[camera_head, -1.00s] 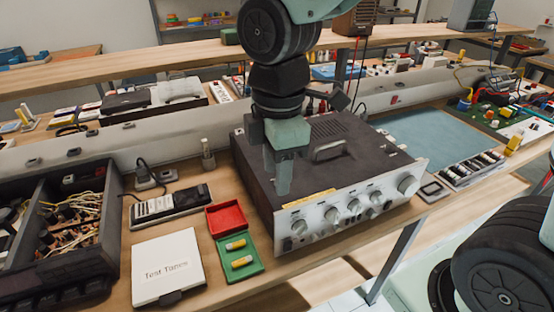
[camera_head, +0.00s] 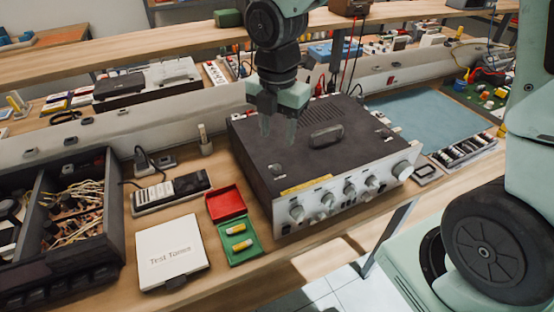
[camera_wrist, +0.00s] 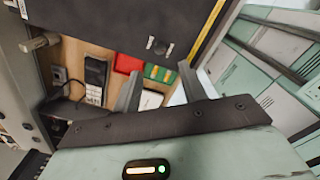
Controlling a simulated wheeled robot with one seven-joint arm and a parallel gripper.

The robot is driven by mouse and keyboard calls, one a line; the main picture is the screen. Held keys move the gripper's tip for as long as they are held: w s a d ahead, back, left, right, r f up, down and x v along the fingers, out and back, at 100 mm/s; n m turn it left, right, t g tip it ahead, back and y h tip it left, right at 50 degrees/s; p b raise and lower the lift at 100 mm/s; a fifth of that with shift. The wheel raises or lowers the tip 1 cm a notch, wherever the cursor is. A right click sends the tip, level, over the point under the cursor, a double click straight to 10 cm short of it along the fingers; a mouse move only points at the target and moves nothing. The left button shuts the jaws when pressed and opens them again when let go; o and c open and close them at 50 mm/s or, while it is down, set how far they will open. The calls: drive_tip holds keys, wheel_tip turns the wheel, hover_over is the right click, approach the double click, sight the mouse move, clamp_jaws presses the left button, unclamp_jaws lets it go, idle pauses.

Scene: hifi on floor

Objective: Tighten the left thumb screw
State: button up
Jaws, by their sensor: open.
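The hi-fi amplifier (camera_head: 300,160) is a dark box with a silver knobbed front, standing on the bench. A small thumb screw (camera_head: 277,168) stands near the left front of its dark top. In the wrist view a small shiny screw-like piece (camera_wrist: 150,42) shows on the dark top with another bright spot beside it; I cannot tell if that is a second part or a reflection. My gripper (camera_head: 278,130) points down over the left rear of the top, behind the screw in the picture. Its fingers, also in the wrist view (camera_wrist: 161,72), are apart with nothing between them.
A raised handle (camera_head: 326,137) sits mid-top, with a small fitting (camera_head: 386,133) at the right. Left of the amplifier are an open red and green case (camera_head: 240,240), a white Test Tones box (camera_head: 172,253), a remote (camera_head: 171,192) and a parts bin (camera_head: 115,225). A shelf runs behind.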

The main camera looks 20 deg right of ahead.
sight(277, 166)
wheel_tip(277, 166, down, 9)
idle(0.3)
clamp_jaws()
